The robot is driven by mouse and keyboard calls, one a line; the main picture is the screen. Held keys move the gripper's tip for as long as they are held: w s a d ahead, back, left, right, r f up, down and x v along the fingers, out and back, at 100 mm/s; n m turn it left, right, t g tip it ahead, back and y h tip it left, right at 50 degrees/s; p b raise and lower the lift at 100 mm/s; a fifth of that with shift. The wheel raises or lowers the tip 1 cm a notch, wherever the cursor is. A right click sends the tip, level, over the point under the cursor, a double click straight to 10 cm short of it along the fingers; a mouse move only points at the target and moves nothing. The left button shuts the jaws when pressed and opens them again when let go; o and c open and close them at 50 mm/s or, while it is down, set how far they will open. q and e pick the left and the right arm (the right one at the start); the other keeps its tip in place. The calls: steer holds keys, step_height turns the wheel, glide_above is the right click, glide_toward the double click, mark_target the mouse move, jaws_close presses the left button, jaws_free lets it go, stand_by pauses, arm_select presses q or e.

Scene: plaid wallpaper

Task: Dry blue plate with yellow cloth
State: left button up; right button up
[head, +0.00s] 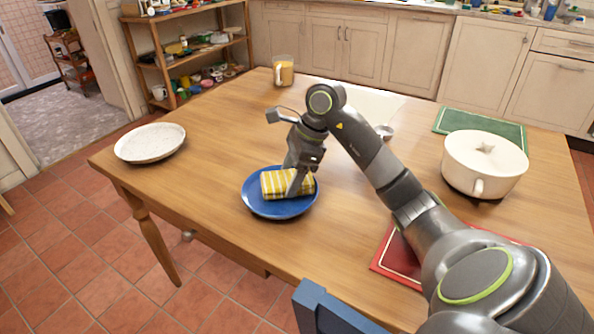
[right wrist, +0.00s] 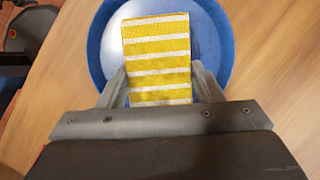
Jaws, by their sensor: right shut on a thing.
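The blue plate (head: 268,209) lies on the wooden table near its front edge. The yellow cloth (head: 272,184), with white stripes and folded into a block, is over the middle of the plate. My right gripper (head: 297,188) is shut on the cloth from above. In the right wrist view, my right gripper (right wrist: 160,90) has one finger on each side of the cloth (right wrist: 157,45), and the blue plate (right wrist: 219,30) shows around it. I cannot tell whether the cloth presses on the plate. My left gripper is not in view.
On the table (head: 225,140) are a speckled white plate (head: 150,143), a glass mug (head: 283,70), a white pot (head: 484,163) on the right, a green mat (head: 480,127) and a red mat (head: 396,258). The table is clear between the two plates. A blue chair back (head: 330,310) stands in front.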

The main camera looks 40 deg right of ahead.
steer(key=shift+x, duration=0.8)
steer(key=shift+w+r+p, duration=0.3)
steer(key=shift+r+p, duration=0.2)
steer(key=shift+r, duration=0.1)
steer(key=shift+w+r+p, duration=0.3)
steer(key=shift+r+p, duration=0.2)
steer(key=shift+r, duration=0.1)
steer(key=r+p, duration=0.1)
steer(key=r, duration=0.1)
steer(key=a+r, duration=0.1)
steer(key=shift+a+r+p, duration=0.1)
steer(key=shift+r+p, duration=0.25)
steer(key=shift+r, duration=0.05)
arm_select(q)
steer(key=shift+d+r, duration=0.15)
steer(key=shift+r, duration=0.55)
arm_select(e)
steer(key=shift+s+d+r, duration=0.1)
steer(key=shift+d+r, duration=0.1)
steer(key=shift+r, duration=0.1)
arm_select(q)
steer(key=shift+p, duration=0.3)
arm_select(e)
steer(key=shift+r, duration=0.1)
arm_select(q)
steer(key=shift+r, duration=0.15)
